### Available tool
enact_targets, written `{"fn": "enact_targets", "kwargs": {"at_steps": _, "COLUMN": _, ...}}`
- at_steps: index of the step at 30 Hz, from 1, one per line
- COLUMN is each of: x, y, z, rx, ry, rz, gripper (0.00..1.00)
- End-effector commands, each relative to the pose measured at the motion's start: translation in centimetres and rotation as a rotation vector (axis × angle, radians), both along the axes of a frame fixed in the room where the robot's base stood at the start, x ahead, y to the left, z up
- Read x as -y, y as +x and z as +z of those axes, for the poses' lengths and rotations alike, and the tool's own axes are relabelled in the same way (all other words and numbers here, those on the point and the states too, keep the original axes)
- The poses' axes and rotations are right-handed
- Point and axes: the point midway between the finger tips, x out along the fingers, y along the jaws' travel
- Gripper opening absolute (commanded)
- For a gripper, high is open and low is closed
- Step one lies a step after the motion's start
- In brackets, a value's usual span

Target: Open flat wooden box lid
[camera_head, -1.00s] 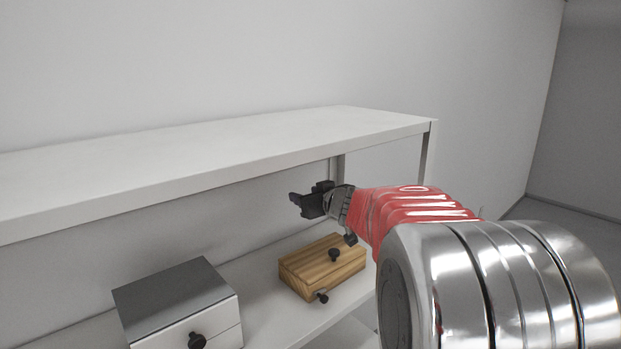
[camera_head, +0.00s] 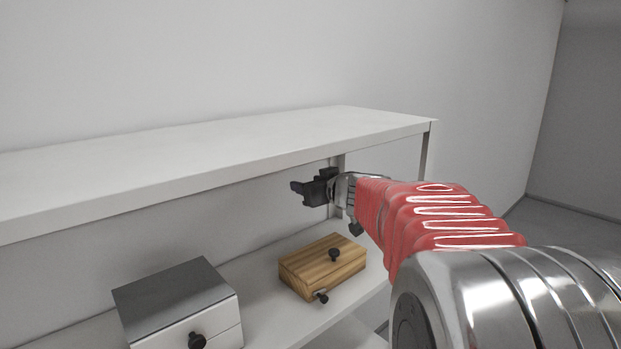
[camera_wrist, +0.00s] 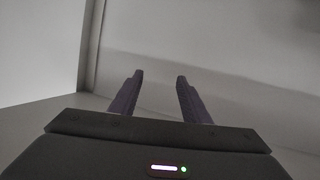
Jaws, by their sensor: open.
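The flat wooden box (camera_head: 310,273) sits on the lower shelf in the head view, with its lid down. One dark knob (camera_head: 334,254) stands on top of the lid and another dark knob (camera_head: 321,296) is on its front side. My gripper (camera_head: 302,189) is above the box and apart from it, under the upper shelf, pointing left. In the wrist view my gripper (camera_wrist: 158,84) has its two fingers apart with nothing between them. The box is not visible in the wrist view.
A metal-topped white box (camera_head: 180,300) with a dark knob (camera_head: 197,341) stands to the left on the lower shelf (camera_head: 262,318). The upper shelf (camera_head: 200,150) runs close above my gripper. A shelf post (camera_head: 425,158) stands at the right end. Bare shelf lies between the two boxes.

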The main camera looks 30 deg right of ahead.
Motion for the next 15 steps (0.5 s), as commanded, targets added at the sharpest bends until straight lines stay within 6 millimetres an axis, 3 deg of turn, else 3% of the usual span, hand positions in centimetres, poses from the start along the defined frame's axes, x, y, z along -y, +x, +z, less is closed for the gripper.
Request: {"fn": "enact_targets", "kwargs": {"at_steps": 15, "x": -0.4, "y": -1.3, "z": 2.2, "rx": 0.002, "ry": -0.001, "rz": 0.000, "gripper": 0.43}}
